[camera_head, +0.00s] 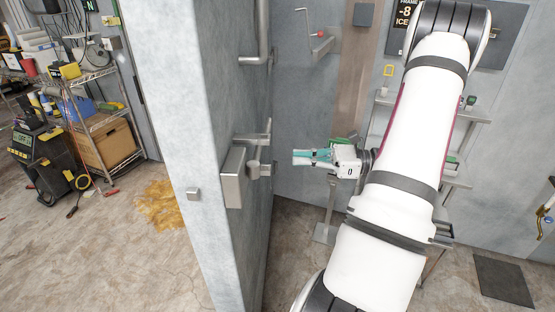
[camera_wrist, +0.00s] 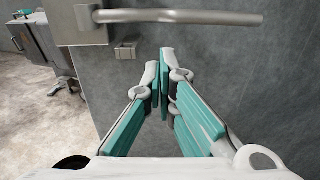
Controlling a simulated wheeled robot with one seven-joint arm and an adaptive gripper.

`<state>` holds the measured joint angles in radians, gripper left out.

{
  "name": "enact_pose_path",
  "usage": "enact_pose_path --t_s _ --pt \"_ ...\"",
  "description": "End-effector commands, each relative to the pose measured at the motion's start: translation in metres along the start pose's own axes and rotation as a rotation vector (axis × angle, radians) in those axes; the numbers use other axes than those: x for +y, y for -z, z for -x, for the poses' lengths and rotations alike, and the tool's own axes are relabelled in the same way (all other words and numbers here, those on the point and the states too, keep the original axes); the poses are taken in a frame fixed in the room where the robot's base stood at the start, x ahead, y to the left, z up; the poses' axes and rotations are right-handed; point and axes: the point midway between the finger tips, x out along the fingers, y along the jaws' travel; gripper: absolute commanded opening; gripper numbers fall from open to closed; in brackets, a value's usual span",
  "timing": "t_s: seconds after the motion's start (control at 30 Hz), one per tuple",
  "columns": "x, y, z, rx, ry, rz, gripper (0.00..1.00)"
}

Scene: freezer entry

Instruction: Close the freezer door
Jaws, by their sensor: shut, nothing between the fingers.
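The freezer door (camera_head: 180,100) is a thick grey slab that stands open, seen nearly edge-on in the head view. In the wrist view the fingertips (camera_wrist: 165,60) are together and empty, just below a horizontal metal handle bar (camera_wrist: 180,17) on the grey door face (camera_wrist: 250,80). I cannot tell whether the tips touch the door.
Left of the door are a wire shelf cart (camera_head: 105,140) with boxes, a black machine (camera_head: 40,155) and a yellow-brown spill (camera_head: 160,205) on the floor. At the right are wall shelves (camera_head: 470,115) and a dark floor mat (camera_head: 502,280). The floor left of the door is mostly clear.

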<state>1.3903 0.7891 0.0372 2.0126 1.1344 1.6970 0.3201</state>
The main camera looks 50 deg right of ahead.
Motion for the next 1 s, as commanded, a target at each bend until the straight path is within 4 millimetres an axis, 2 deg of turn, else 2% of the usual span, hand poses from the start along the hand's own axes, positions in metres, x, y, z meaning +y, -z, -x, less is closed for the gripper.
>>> enact_pose_path --t_s 0.4,0.6,0.8,1.0 --pt "0.002 -0.001 -0.081 0.001 -0.006 0.000 0.00" --pt "0.002 -0.001 -0.111 0.002 -0.005 0.000 0.00" --pt "0.002 -0.001 -0.126 0.001 -0.003 0.001 0.00" --pt "0.001 0.000 -0.128 0.002 -0.003 0.001 0.00"
